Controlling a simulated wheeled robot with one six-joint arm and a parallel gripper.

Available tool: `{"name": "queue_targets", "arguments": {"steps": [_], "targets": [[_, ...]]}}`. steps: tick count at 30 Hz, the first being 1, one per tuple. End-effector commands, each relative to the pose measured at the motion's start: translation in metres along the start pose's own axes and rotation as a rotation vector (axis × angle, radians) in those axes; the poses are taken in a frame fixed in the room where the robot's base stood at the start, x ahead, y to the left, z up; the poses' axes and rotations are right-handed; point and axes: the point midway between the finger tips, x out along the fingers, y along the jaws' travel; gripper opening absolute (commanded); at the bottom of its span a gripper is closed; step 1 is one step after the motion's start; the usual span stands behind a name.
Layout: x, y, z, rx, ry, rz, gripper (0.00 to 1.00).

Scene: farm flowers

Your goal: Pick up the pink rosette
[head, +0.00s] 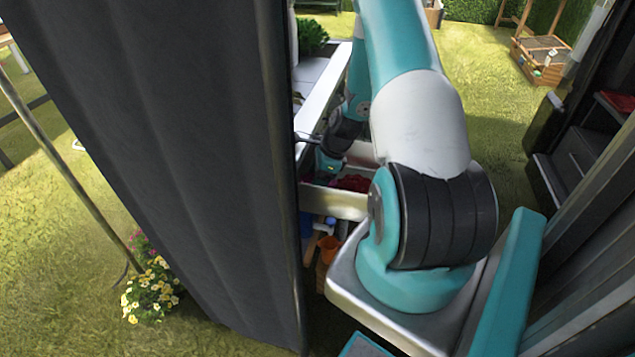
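I cannot make out a pink rosette for certain. Deep red material (353,184) lies in an open pale drawer (335,203) beyond my arm's base, and it is too small and too covered to tell apart. The end of my arm with my gripper (325,172) reaches down at the left part of this drawer. Its fingertips are not clear, so I cannot see whether it is open or shut or holds anything.
A large dark grey curtain (190,150) hides much of the left. A white-edged counter (325,85) stands above the drawer. An orange pot (328,248) sits below it. Dark shelves (575,160) stand at right. Yellow and white flowers (150,290) grow on the grass at lower left.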

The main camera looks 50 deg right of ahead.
Motion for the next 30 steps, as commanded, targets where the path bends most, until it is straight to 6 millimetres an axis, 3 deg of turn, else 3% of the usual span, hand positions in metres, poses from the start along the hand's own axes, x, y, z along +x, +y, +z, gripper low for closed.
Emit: {"name": "queue_targets", "arguments": {"steps": [10,15,22,30], "targets": [[-0.002,0.0,0.001,0.0,0.0,-0.001,0.41],[-0.013,-0.001,0.005,-0.001,0.0,-0.004,0.41],[-0.026,-0.001,-0.034,0.006,0.0,-0.003,0.41],[-0.089,-0.001,-0.007,-0.002,0.0,-0.007,0.41]]}}
